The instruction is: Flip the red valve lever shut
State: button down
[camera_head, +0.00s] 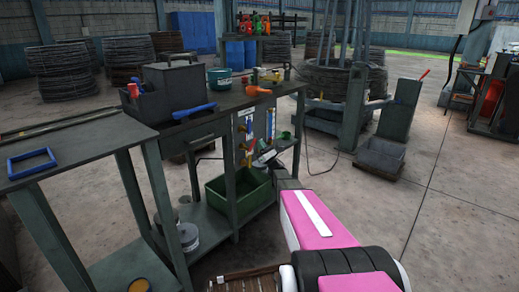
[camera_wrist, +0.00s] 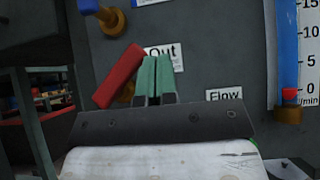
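The red valve lever (camera_wrist: 120,76) shows in the wrist view on a grey panel, left of centre. It is tilted, its upper end leaning right, with a bit of brass fitting behind its lower right side. My gripper (camera_wrist: 156,76) has two green fingertips side by side with only a thin gap, and nothing shows between them. They are just right of the lever, in front of the "Out" label (camera_wrist: 163,52). I cannot tell whether they touch the lever.
A blue-handled brass valve (camera_wrist: 108,17) is above left of the lever. A blue flow gauge (camera_wrist: 287,55) stands at the right, and a "Flow" label (camera_wrist: 224,95) sits between. In the head view, a green crate (camera_head: 240,192) is below the panel, under the workbench (camera_head: 225,98).

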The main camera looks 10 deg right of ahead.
jog(key=shift+s+a+r+n+g+y, duration=0.35)
jog(key=shift+r+n+g+y, duration=0.6)
jog(key=shift+n, duration=0.7)
jog(key=shift+s+a+r+n+g+y, duration=0.3)
jog(key=shift+a+r+n+g+y, duration=0.25)
jog(key=shift+n+g+y, duration=0.8)
jog(key=shift+s+a+r+n+g+y, duration=0.35)
jog(key=shift+r+n+g+y, duration=0.4)
jog(key=shift+n+g, duration=0.9)
jog(key=shift+a+n, duration=0.1)
jog(key=shift+n, duration=0.55)
